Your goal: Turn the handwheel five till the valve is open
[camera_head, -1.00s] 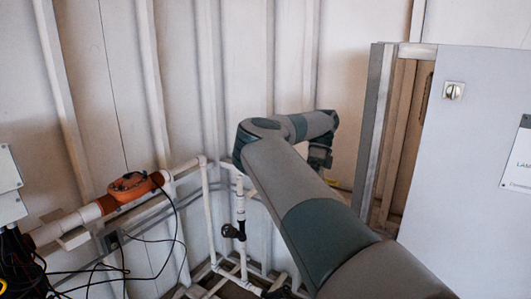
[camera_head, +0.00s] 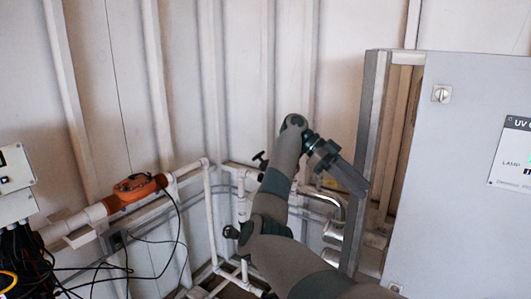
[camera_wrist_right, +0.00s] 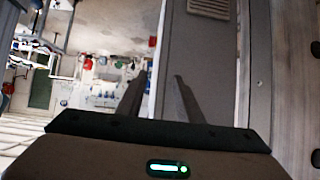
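A small dark valve handle (camera_head: 261,158) sits at the top of the white pipework by the back wall. A second dark handle (camera_head: 231,232) sits lower on the pipes, just left of my right arm. I cannot tell which is handwheel five. My right gripper (camera_head: 352,178) is right of both handles and apart from them, pointing down and right towards the grey cabinet's edge. In the right wrist view its two fingers (camera_wrist_right: 157,98) stand apart with nothing between them. My right arm hides part of the pipework. My left gripper is not in view.
A grey cabinet (camera_head: 450,120) with a switch (camera_head: 441,93) stands close to the right gripper. Silver pipes (camera_head: 335,232) run beside it. An orange device (camera_head: 135,188) sits on the white pipe at left, with black cables (camera_head: 160,240) hanging below.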

